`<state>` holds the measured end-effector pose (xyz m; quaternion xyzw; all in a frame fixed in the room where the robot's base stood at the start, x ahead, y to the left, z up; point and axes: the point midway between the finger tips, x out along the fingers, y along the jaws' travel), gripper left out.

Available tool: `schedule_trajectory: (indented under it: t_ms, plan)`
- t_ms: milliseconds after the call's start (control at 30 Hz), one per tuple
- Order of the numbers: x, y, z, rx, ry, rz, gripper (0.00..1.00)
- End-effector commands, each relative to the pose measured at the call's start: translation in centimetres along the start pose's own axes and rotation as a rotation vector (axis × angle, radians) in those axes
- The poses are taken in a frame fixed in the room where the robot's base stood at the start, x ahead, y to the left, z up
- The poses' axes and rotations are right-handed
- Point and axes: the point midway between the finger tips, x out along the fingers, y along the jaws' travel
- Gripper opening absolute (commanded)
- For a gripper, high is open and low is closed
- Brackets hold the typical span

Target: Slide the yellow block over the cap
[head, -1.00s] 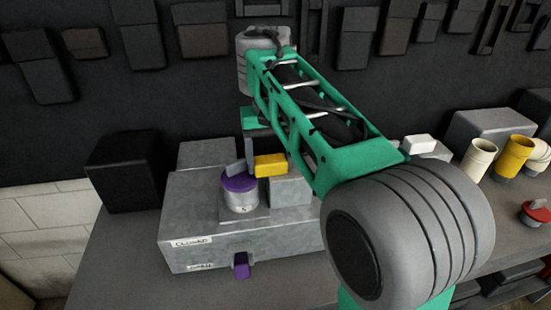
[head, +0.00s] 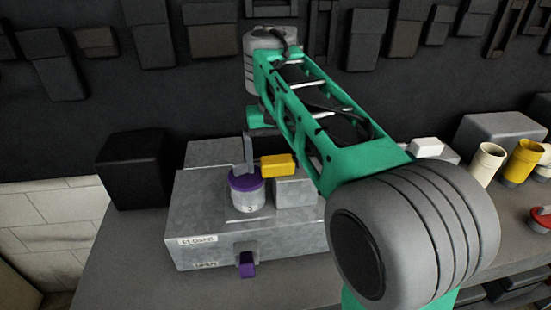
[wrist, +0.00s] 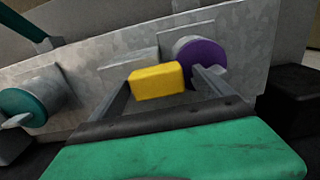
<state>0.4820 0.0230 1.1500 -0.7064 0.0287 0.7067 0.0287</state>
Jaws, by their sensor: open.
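The yellow block (head: 278,167) sits just right of the purple cap (head: 247,180) in the head view, by a grey block on the metal box. The cap tops a pale cylinder. In the wrist view the yellow block (wrist: 157,81) is between the fingers of my gripper (wrist: 166,90), and the purple cap (wrist: 202,54) is behind it, beside the right finger. My gripper is open. In the head view one grey finger stands at the left of the block, above the cap; the other finger is hidden. I cannot tell whether the fingers touch the block.
The metal box (head: 215,225) has labels and a purple tab (head: 247,265) on its front. A black box (head: 133,170) stands at its left. Yellow and cream cups (head: 522,160) and a red knob (head: 541,217) are at the right. A teal-capped cylinder (wrist: 28,105) shows in the wrist view.

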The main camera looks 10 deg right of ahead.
Motion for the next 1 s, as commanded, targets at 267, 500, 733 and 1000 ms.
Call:
schedule_trajectory:
  t_ms: [267, 500, 733, 1000]
  plan:
    - [-5.4, 0.0, 0.0, 0.000, 0.001, 0.000, 0.90]
    - [-7.7, -0.1, 0.0, -0.001, 0.000, 0.000, 0.90]
    - [-7.5, -0.1, 0.0, -0.001, 0.000, 0.000, 0.90]
    - [-6.9, 1.0, 1.2, -0.008, 0.033, 0.016, 0.90]
